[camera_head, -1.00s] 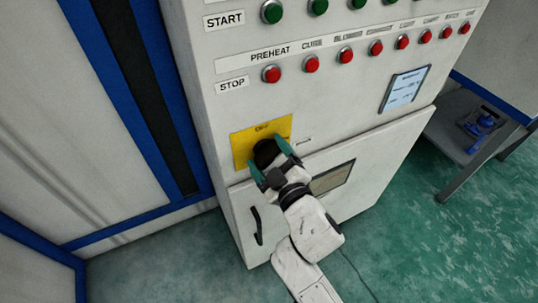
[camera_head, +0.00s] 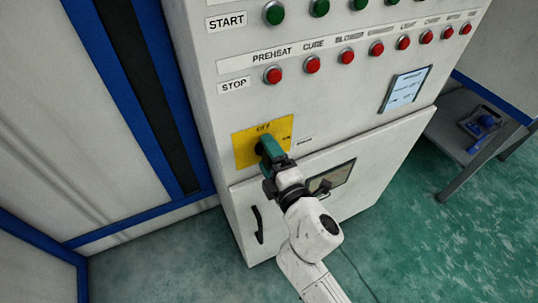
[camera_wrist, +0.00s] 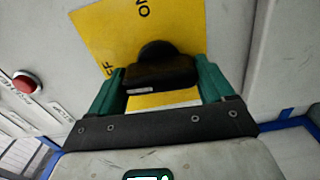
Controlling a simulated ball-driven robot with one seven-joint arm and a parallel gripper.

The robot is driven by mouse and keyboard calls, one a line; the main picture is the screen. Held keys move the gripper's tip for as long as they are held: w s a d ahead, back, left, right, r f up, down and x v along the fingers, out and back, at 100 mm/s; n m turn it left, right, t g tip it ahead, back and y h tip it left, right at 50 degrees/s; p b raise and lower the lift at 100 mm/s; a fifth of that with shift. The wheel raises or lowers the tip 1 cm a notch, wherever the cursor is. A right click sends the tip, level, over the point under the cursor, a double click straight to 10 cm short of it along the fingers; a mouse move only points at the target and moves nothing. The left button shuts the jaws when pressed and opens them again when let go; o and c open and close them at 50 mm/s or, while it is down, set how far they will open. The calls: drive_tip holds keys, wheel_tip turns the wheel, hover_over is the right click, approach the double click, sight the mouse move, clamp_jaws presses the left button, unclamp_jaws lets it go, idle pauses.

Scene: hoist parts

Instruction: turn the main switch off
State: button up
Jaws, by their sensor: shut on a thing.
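The main switch is a black knob on a yellow plate (camera_head: 280,128) low on the grey-white cabinet. The plate reads OFF at the top and ON at the right in the head view. In the head view my gripper (camera_head: 268,147) covers most of the knob. In the wrist view the black knob (camera_wrist: 160,74) sits between the teal fingers of my gripper (camera_wrist: 160,85), which is shut on it. There the knob's long side lies across the picture, with OFF at the left and ON at the top. Its exact pointing is hard to tell.
Above are a row of red stop buttons (camera_head: 312,65) and a row of green start buttons (camera_head: 319,8). A small display (camera_head: 404,89) is at the right. A lower door with a black handle (camera_head: 258,225) is below. A grey side table (camera_head: 470,140) stands at the right.

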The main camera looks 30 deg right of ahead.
drive_tip(key=shift+f+n, duration=0.1)
drive_tip(key=shift+n, duration=0.4)
drive_tip(key=o, duration=0.9)
drive_tip(key=shift+s+b, duration=1.25)
drive_tip(key=shift+s, duration=4.2)
